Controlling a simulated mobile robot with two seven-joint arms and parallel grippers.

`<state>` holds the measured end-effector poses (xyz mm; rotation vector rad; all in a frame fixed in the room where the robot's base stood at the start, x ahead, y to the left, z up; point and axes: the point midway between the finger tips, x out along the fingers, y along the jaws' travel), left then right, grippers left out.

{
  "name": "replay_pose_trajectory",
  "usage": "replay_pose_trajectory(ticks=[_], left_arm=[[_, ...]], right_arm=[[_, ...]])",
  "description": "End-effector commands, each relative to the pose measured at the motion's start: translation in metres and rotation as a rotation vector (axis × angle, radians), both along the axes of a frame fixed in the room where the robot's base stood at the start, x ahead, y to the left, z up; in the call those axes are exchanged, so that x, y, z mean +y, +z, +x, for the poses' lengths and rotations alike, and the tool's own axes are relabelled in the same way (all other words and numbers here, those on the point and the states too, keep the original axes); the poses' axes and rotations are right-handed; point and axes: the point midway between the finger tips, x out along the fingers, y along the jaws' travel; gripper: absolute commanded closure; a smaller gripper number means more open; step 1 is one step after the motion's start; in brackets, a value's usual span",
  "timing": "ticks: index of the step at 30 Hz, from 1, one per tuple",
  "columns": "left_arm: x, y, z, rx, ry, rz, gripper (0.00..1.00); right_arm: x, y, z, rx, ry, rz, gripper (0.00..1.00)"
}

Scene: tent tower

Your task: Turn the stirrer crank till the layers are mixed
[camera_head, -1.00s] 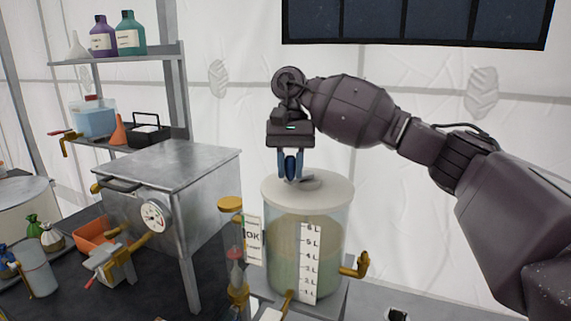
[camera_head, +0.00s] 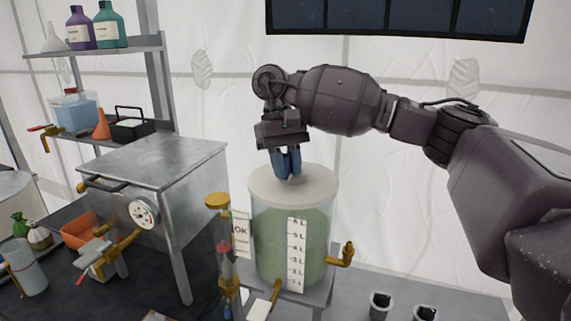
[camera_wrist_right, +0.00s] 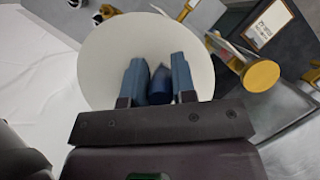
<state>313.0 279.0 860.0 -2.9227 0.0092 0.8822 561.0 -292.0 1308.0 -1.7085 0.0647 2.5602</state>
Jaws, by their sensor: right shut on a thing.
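The clear mixing tank (camera_head: 268,245) stands on a metal stand and holds cloudy green liquid. The liquid looks nearly even in colour, with no sharp layer line. A white litre scale (camera_head: 296,262) runs down its front. A round pale lid (camera_head: 318,184) covers it. My right gripper (camera_head: 287,174) is above the lid, pointing down and shut on the crank's blue handle. The handle (camera_wrist_right: 160,86) shows between the two blue fingers in the right wrist view. The crank arm is mostly hidden by the fingers. My left gripper is not in view.
A brass tap (camera_head: 346,256) sticks out at right. A metal cabinet (camera_head: 160,170) with a gauge stands further left.

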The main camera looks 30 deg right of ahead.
Motion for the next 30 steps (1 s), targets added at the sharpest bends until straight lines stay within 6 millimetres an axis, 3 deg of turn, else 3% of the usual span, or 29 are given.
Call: replay_pose_trajectory(ticks=[7, 8, 12, 23, 30], left_arm=[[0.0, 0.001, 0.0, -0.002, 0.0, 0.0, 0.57], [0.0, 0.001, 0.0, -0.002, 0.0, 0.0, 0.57], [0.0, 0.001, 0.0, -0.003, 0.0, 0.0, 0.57], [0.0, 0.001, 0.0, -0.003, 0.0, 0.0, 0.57], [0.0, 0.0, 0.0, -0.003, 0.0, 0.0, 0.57]], right_arm=[[-0.001, 0.002, 0.001, -0.005, -0.002, 0.0, 0.99], [-0.001, 0.002, 0.001, -0.005, -0.002, 0.0, 0.71], [-0.001, 0.002, 0.0, -0.004, -0.002, 0.0, 0.5], [0.0, 0.003, 0.002, -0.003, -0.002, -0.001, 0.5], [-0.001, 0.024, 0.01, -0.005, -0.004, -0.002, 0.5]])
